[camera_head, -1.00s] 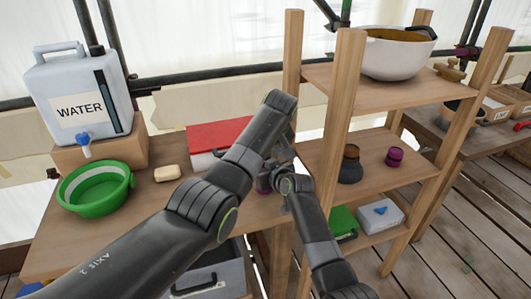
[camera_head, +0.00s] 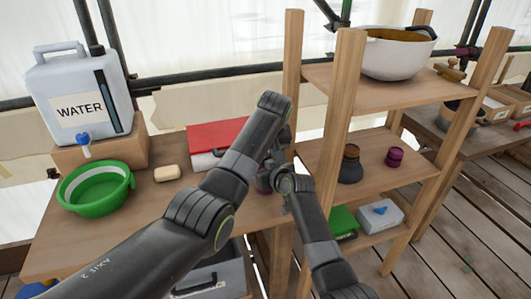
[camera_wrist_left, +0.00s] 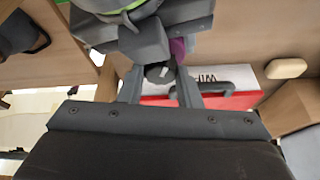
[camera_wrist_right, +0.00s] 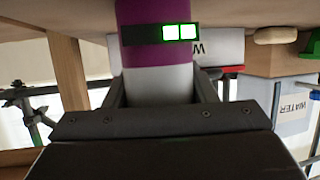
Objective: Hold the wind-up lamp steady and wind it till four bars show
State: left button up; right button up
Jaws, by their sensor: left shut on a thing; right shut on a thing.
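The wind-up lamp has a purple and white round body (camera_wrist_right: 157,82). Its dark display (camera_wrist_right: 161,34) shows two lit green-white bars at its right end, with the left part dark. My right gripper (camera_wrist_right: 160,98) is shut on the lamp's pale lower body. In the left wrist view a small dark knob (camera_wrist_left: 160,71) sits between the fingers of my left gripper (camera_wrist_left: 160,84), which is shut on it. A bit of purple lamp (camera_wrist_left: 178,48) shows behind. In the head view my arms hide nearly all of the lamp; only a purple patch (camera_head: 263,183) shows.
A red and white box (camera_head: 215,134) lies behind my arms on the bench. A soap bar (camera_head: 167,173), green basin (camera_head: 75,205) and water container (camera_head: 75,100) stand left. A wooden shelf post (camera_head: 342,120) rises close on the right, with a dark jar (camera_head: 350,166) beyond it.

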pick_arm(q)
jog(key=shift+m, duration=0.6)
jog(key=o, duration=1)
jog(key=v, duration=1.2)
jog(key=shift+a, duration=0.25)
